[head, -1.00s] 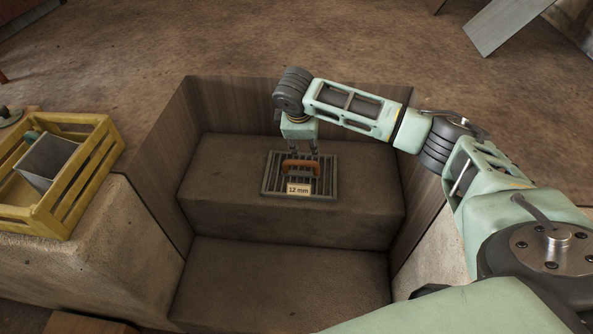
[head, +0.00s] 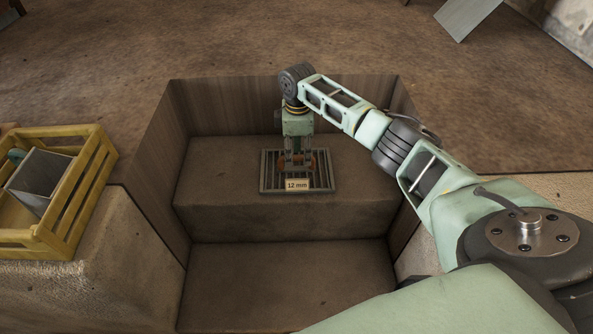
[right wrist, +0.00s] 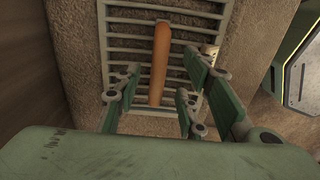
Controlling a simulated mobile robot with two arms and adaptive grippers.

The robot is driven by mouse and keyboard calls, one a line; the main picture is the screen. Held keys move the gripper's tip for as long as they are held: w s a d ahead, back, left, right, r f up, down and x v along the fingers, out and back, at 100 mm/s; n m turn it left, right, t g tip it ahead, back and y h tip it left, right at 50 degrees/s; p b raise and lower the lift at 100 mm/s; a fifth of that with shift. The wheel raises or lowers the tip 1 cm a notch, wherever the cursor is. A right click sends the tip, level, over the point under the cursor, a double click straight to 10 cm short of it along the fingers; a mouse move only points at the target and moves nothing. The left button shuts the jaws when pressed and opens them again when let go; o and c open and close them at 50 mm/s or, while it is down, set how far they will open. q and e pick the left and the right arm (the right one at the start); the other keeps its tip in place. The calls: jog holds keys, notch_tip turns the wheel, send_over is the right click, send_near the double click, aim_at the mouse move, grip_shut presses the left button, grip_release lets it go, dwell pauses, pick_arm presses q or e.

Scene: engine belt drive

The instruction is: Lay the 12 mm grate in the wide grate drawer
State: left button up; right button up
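The 12 mm grate (head: 267,181), a dark barred panel with an orange handle and a "12 mm" tag (head: 297,185), lies on the upper step of a recessed pit. My right gripper (head: 297,170) is directly above it, pointing down, with its fingers at the handle. In the right wrist view the orange handle (right wrist: 160,65) stands between the spread fingers (right wrist: 155,95), with gaps on both sides. The grate's bars (right wrist: 125,42) show behind it. My left gripper is not in view. The wide grate drawer cannot be made out.
Wooden boards (head: 225,105) wall the pit's back and sides. A lower step (head: 285,285) in front is bare. A yellow slatted crate (head: 85,205) holding a grey metal scoop-like thing (head: 40,178) stands on the left ledge. A grey panel (head: 468,15) is at the back right.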

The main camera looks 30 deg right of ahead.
aim_at(297, 156)
notch_tip(297, 156, down, 3)
jog(key=shift+w+f+b, duration=0.1)
jog(key=shift+w+b, duration=0.05)
jog(key=shift+b, duration=0.25)
jog(key=shift+c, duration=0.5)
grip_shut()
jog(key=shift+w, duration=0.1)
